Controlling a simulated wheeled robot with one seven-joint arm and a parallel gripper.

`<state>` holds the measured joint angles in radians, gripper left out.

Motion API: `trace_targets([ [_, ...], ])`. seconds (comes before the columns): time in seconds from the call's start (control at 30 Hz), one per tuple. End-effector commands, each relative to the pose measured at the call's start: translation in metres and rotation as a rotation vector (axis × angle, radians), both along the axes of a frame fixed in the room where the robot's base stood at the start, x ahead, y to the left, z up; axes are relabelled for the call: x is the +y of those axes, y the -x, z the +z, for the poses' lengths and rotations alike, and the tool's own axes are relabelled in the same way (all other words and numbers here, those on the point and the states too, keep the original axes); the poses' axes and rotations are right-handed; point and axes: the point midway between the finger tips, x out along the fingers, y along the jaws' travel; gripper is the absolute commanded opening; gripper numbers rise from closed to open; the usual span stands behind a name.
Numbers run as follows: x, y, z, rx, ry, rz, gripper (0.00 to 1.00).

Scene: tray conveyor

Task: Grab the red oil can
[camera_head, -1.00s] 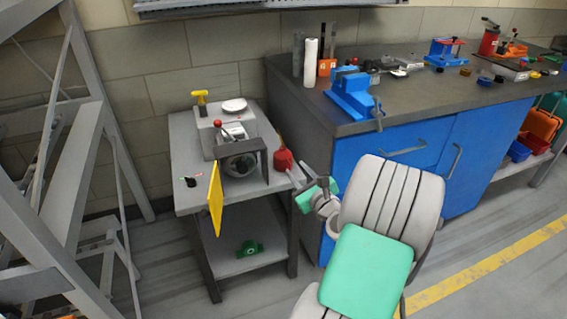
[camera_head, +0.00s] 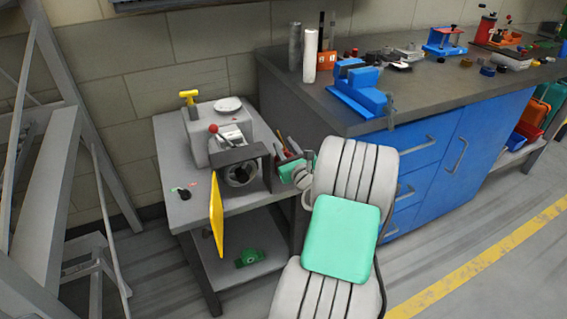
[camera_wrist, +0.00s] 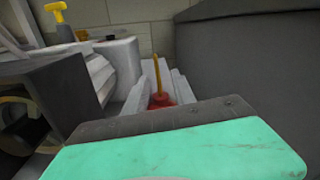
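The red oil can (camera_head: 282,157) stands at the right end of the small grey machine table, mostly hidden by my gripper in the head view. In the wrist view the can (camera_wrist: 160,99) shows its red body and upright yellow spout, with its lower part hidden behind my gripper's housing. My gripper (camera_head: 284,149) is at the can, with its grey fingers apart on either side of it in the wrist view (camera_wrist: 160,85). I cannot tell whether the fingers touch the can.
A grey machine (camera_head: 225,140) with a yellow guard plate (camera_head: 217,215) stands just left of the can. A blue workbench (camera_head: 415,150) with a blue vise (camera_head: 357,92) is close on the right. A green part (camera_head: 250,258) lies on the lower shelf (camera_head: 225,268).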

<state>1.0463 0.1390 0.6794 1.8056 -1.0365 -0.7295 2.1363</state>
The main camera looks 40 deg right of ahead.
Motion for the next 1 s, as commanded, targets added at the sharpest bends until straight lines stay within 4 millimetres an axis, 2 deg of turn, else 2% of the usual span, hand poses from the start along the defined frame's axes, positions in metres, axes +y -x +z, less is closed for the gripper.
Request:
trace_targets([
  [0.1,-0.0019,-0.0083,0.0002,-0.001,0.0,0.002,0.31],
  [0.27,-0.0013,-0.0085,0.0003,-0.001,0.0,0.002,0.31],
  [0.67,-0.0003,-0.0087,0.0003,0.0,0.0,0.004,0.0],
  [1.0,0.0,-0.0088,0.0001,0.0,0.0,0.005,0.0],
])
